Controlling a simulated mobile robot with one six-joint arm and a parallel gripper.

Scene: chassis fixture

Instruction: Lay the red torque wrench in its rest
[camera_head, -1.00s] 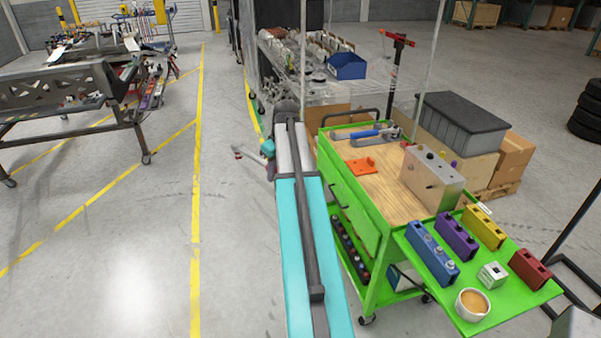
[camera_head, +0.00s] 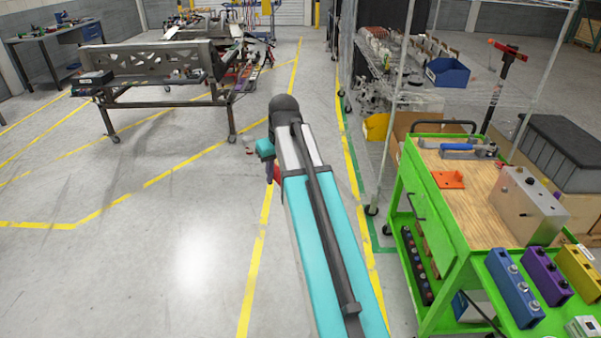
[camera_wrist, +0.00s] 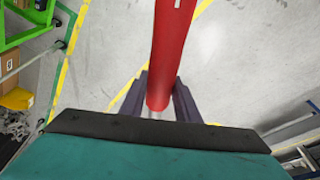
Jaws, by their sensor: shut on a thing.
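The red torque wrench (camera_wrist: 172,50) shows in the wrist view as a thick red bar running from the middle up past the top edge. My gripper (camera_wrist: 160,98) is shut on its near end, with one dark finger on each side. The wrench's far end is out of that view. In the head view, a small red part of the wrench (camera_head: 276,174) shows beside my arm's end, and most of it is hidden behind my arm. I cannot make out the wrench's rest for certain in either view.
A chassis frame (camera_head: 150,85) stands on a wheeled fixture at upper left. A green cart (camera_head: 450,237) at right carries an orange bracket (camera_head: 448,180), a metal box (camera_head: 527,205) and coloured blocks. A wire shelf (camera_head: 440,95) stands behind it. Open floor lies at left.

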